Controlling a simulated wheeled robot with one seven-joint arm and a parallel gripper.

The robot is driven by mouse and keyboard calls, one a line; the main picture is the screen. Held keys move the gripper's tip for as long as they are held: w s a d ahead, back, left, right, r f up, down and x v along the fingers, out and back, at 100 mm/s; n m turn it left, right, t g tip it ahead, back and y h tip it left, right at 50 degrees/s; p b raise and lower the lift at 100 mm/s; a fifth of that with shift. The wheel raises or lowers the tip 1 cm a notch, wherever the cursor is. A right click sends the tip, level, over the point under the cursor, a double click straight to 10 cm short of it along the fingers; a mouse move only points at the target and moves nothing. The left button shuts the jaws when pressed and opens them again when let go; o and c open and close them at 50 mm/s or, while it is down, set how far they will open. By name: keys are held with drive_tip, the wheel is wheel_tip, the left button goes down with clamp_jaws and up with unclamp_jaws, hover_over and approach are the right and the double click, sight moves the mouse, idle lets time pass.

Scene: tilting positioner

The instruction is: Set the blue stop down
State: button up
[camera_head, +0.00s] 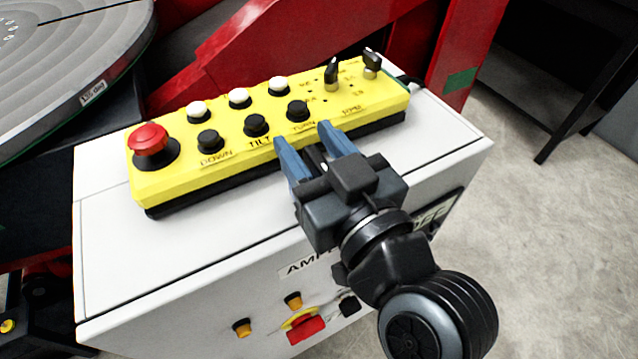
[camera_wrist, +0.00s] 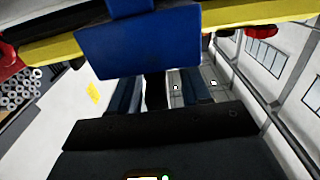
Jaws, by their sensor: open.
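My gripper (camera_head: 301,132) is open in the head view, its two blue fingers apart and pointing at the front edge of the yellow control box (camera_head: 172,190), near the TURN button (camera_head: 298,110). I see nothing clearly held between the fingers. I cannot pick out a separate blue stop in the head view. In the wrist view a blue block (camera_wrist: 138,45) shows large in front of a yellow bar; I cannot tell whether it is the stop or part of a finger.
The control box lies on a white cabinet (camera_head: 115,260) and carries a red mushroom button (camera_head: 150,140), black and white buttons and two switches. A round grey table (camera_head: 60,60) stands at the left, a red frame (camera_head: 260,45) behind. Floor is clear at the right.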

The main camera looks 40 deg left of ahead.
drive_tip(key=shift+c, duration=0.5)
clamp_jaws()
drive_tip(key=shift+r, duration=0.1)
idle(0.7)
